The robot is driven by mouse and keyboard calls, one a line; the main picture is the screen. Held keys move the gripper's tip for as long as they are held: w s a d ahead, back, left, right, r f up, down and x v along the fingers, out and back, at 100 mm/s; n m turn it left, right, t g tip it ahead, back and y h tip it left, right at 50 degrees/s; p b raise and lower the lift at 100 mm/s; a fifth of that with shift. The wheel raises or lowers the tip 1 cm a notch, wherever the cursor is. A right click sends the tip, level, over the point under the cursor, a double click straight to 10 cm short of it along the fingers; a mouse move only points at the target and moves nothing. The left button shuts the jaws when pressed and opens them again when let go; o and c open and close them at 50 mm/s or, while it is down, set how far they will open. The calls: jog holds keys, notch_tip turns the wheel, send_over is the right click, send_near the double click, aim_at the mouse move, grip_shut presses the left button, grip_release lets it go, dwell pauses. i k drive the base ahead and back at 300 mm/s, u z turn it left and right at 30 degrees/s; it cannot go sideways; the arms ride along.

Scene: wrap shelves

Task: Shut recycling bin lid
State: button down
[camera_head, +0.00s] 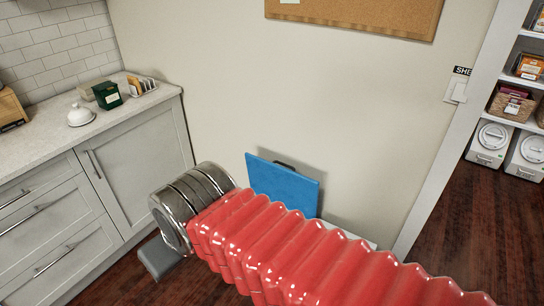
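The recycling bin's blue lid (283,186) stands open, tilted up near the wall, with a dark handle or hinge piece at its top edge. A small strip of a white edge, perhaps the bin's rim (358,238), shows to the right below the lid. The rest of the bin is hidden behind my red ribbed arm, which crosses the lower picture and ends in a banded metal joint left of the lid. My gripper's fingers do not show, so whether they touch anything cannot be seen.
A grey cabinet with a counter (60,147) stands at the left, holding a white dome, a green box and a rack. A flat grey piece (158,258) shows below the metal joint; I cannot tell what it is. A doorway with pantry shelves (528,125) is at the right.

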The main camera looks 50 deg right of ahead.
aim_at(296, 190)
jog(key=i, duration=0.9)
jog(key=z, duration=0.05)
